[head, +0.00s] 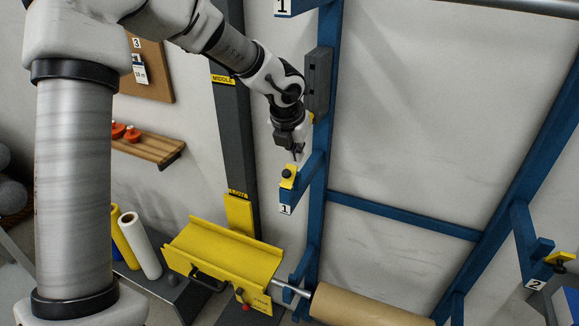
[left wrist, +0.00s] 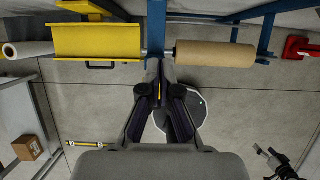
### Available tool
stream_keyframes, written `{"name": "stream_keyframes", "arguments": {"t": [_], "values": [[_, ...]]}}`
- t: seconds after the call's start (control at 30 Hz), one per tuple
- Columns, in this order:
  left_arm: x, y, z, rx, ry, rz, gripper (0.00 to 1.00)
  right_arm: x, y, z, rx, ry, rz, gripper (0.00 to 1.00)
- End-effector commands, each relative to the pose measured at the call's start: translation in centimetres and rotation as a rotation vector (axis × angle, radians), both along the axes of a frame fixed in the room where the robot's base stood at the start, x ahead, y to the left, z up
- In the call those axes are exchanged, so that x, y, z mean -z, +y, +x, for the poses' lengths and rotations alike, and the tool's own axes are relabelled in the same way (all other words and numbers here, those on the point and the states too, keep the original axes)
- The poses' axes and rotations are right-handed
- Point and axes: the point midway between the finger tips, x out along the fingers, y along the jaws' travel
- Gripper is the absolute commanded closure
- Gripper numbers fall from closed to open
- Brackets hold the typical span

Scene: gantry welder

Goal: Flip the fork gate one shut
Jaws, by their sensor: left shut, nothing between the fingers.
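Fork gate one (head: 289,177) is a small yellow flap with a black knob. It sits on the blue fork arm (head: 303,181) marked "1" on the blue upright in the head view. My left gripper (head: 295,157) points down just above the gate, close to the knob. Whether they touch I cannot tell. In the left wrist view the left gripper's fingers (left wrist: 161,68) are together and empty, pointing toward the blue post (left wrist: 157,25). I cannot make out the gate clearly there.
A yellow trough (head: 225,252) with a black handle stands below left of the fork. A brown roll (head: 365,306) lies on a bar at lower right. A grey box (head: 318,80) is fixed to the blue upright above.

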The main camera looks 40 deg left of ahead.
Motion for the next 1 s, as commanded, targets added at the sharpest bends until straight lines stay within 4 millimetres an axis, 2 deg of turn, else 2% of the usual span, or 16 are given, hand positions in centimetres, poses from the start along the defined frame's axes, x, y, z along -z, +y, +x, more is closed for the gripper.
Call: {"name": "stream_keyframes", "arguments": {"t": [0.2, 0.4, 0.57, 1.0], "values": [[-4.9, -0.5, -1.8, 0.000, -0.005, 0.001, 1.00, 0.0, 0.0, 0.0, 0.000, 0.000, 0.000, 0.07], [-8.3, -0.8, -3.1, 0.000, -0.002, 0.000, 1.00, 0.0, 0.0, 0.0, 0.000, 0.000, 0.000, 0.07], [-9.2, -0.9, -3.5, 0.000, 0.000, -0.001, 1.00, 0.0, 0.0, 0.0, 0.000, 0.000, 0.000, 0.07], [-9.2, -0.9, -3.5, 0.001, 0.001, -0.001, 1.00, 0.0, 0.0, 0.0, 0.000, 0.000, 0.000, 0.07]]}}
